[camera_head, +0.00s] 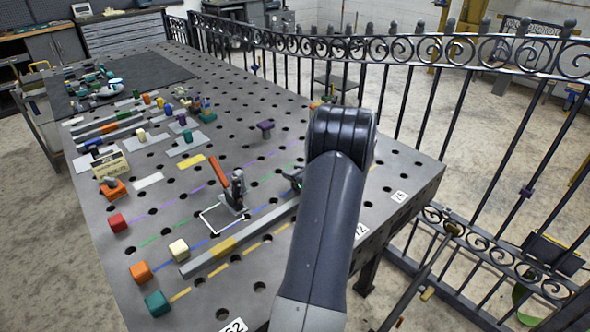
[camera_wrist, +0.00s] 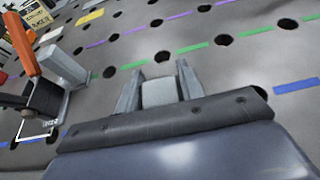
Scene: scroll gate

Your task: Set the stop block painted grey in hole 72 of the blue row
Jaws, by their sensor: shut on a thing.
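In the wrist view my gripper (camera_wrist: 160,88) is shut on a light grey block (camera_wrist: 159,93), held between its two fingers. Beyond the block is a hole (camera_wrist: 162,57) on the green dashed row. Blue dashes (camera_wrist: 297,85) of the blue row show to the right, with a partly covered hole (camera_wrist: 261,92) beside them. The gripper body hides part of the blue row. In the head view my arm hides most of the gripper and the block; the blue row (camera_head: 195,246) runs across the table. I cannot tell the height of the block over the table.
A clamp with a red handle (camera_head: 220,172) stands left of my gripper; it also shows in the wrist view (camera_wrist: 24,46). A long grey bar (camera_head: 245,238) lies nearer. Red (camera_head: 118,222), cream (camera_head: 179,249), orange (camera_head: 141,272) and teal (camera_head: 157,303) blocks stand nearby. A fence (camera_head: 410,60) lines the right side.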

